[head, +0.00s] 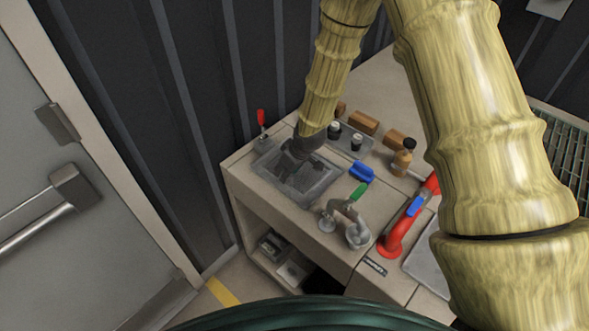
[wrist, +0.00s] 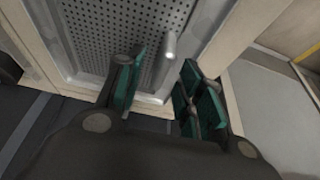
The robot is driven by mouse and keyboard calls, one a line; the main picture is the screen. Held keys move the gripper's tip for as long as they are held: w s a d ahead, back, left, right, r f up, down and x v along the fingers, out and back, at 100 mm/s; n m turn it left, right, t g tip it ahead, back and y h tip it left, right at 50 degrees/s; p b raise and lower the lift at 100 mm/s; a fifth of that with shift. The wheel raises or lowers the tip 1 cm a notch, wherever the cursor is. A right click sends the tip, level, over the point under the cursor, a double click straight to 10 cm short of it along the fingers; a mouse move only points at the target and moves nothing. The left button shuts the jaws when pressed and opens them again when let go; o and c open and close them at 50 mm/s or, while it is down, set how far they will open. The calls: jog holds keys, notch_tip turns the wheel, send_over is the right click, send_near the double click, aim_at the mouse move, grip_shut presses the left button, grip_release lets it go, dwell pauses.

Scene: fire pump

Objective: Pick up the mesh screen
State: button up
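The mesh screen (wrist: 115,35) is a grey perforated plate in the wrist view, lying inside a grey basin (head: 318,187) set into the counter. A short light-grey post (wrist: 171,46) rises near its edge, just beyond and between my fingertips. My gripper (wrist: 160,85) has its green-padded fingers apart, with nothing held between them. In the head view my gripper (head: 296,152) points down over the back left part of the basin and hides part of it. I cannot tell whether a finger touches the post or screen.
A red-handled lever (head: 261,118) stands left of the basin. A door (head: 60,190) is at left.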

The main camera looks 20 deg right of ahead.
jog(key=shift+x, duration=0.85)
grip_shut()
jog(key=shift+r, duration=0.1)
